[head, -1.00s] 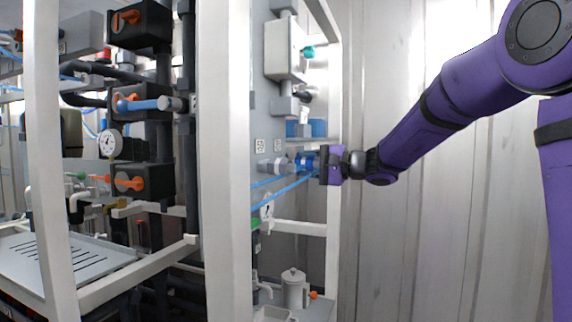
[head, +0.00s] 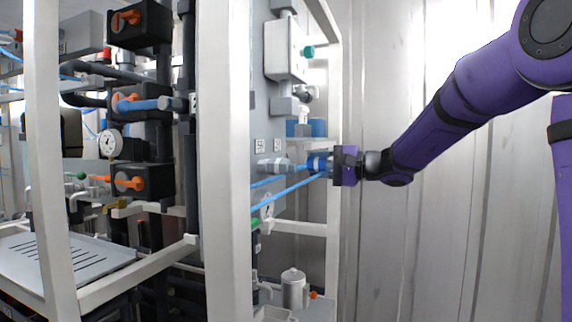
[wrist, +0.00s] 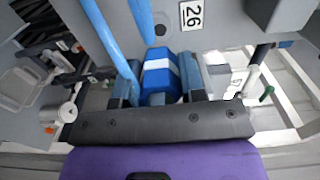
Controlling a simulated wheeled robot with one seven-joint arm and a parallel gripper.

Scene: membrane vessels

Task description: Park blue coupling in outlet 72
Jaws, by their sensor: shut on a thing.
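The blue coupling (wrist: 160,75), with a white band around it, sits between the two blue-grey fingers of my gripper (wrist: 160,84) in the wrist view. My gripper (head: 336,165) is shut on it. In the head view the coupling (head: 318,163) points left toward the grey panel, a little away from a grey fitting (head: 272,168) on it. Light-blue hoses run close by. I cannot make out which outlet is 72.
Light-blue hoses (head: 290,189) pass just below the coupling. White frame posts (head: 227,160) stand left and right of the panel (head: 262,110). A grey box with a teal knob (head: 285,50) is mounted above. Free room lies right of the frame, before the corrugated wall (head: 420,240).

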